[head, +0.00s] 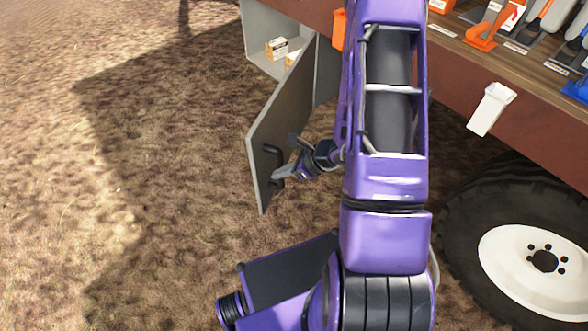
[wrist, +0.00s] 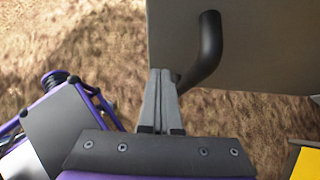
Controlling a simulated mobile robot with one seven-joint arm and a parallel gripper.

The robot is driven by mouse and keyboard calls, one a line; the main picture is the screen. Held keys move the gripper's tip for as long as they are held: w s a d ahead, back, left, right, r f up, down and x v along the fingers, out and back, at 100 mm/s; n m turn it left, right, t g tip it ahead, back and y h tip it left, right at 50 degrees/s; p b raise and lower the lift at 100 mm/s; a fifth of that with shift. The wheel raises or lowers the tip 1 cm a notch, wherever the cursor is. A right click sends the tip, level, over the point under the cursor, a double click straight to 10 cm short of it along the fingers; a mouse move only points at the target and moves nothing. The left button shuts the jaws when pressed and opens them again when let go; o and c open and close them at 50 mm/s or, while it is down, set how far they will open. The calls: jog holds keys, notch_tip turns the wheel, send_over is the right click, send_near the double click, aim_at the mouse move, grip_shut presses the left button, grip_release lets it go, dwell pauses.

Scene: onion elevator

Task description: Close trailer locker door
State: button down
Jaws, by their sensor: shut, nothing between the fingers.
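The grey locker door (head: 268,140) stands open, swung out from the locker (head: 262,38) under the trailer bed. It carries a black bar handle (head: 273,166) on the face towards my gripper. My gripper (head: 278,175) is at the handle, its fingers shut and empty. In the wrist view, the closed fingertips (wrist: 162,75) reach the lower edge of the door (wrist: 260,45), just left of the black handle (wrist: 208,50). Whether they touch the door or the handle cannot be told.
Small boxes (head: 277,47) sit inside the locker. The trailer bed (head: 520,65) with tools runs along the upper right. A white holder (head: 491,108) hangs from its side, above a large wheel (head: 520,235). Open dirt ground (head: 150,150) lies left of the door.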

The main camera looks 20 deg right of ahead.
aim_at(260, 172)
jog(key=shift+w+a+r, duration=0.15)
jog(key=shift+w+a, duration=1)
jog(key=shift+a, duration=0.1)
jog(key=shift+w+a, duration=0.1)
